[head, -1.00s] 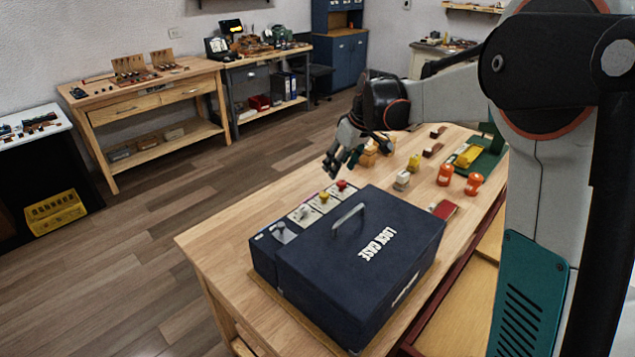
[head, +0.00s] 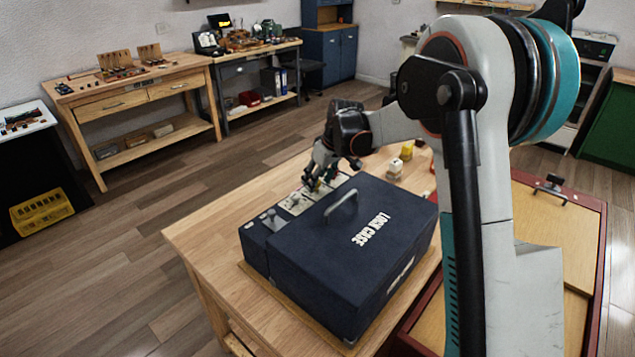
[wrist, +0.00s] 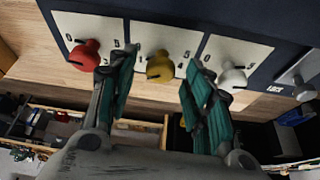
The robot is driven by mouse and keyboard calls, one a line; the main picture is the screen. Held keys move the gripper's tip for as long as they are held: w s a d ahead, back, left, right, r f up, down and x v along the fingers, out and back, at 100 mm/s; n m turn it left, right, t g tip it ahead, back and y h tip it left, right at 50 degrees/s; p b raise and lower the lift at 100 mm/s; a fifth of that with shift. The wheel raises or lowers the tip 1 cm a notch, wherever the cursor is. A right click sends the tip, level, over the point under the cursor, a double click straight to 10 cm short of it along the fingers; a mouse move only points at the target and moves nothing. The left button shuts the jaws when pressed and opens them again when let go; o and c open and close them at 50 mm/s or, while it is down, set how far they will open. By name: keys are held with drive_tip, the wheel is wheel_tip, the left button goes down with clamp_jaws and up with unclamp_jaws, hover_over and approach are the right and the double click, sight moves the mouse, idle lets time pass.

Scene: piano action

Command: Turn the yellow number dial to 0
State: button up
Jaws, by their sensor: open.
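The dark blue lock case (head: 390,255) stands on the wooden table, with a row of dials on its back-left side. In the wrist view the yellow dial (wrist: 160,67) sits on a white number plate (wrist: 187,43), between the red dial (wrist: 84,55) and the white dial (wrist: 232,78). My gripper (wrist: 155,75) is open, its teal-padded fingers on either side of the yellow dial with gaps showing. In the head view my gripper (head: 318,180) is over the dial row and hides most of the dials. The dial's exact number is too small to tell.
A grey lever or knob (wrist: 302,88) is beside the white dial on the case. The case handle (head: 341,205) rises from the lid close to my gripper. White and yellow blocks (head: 395,168) stand behind the case. The table's front-left part (head: 205,240) is clear.

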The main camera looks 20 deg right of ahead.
drive_tip(key=shift+f, duration=0.25)
drive_tip(key=c, duration=1)
drive_tip(key=shift+a, duration=0.1)
drive_tip(key=m, duration=0.2)
drive_tip(key=m+h+p, duration=0.1)
drive_tip(key=m, duration=0.1)
drive_tip(key=shift+a+t+h, duration=0.15)
drive_tip(key=shift+t+h, duration=0.15)
drive_tip(key=shift+t, duration=0.1)
drive_tip(key=shift+a+m+h+p, duration=0.1)
drive_tip(key=shift+m+h+p, duration=0.55)
drive_tip(key=shift+m, duration=1.35)
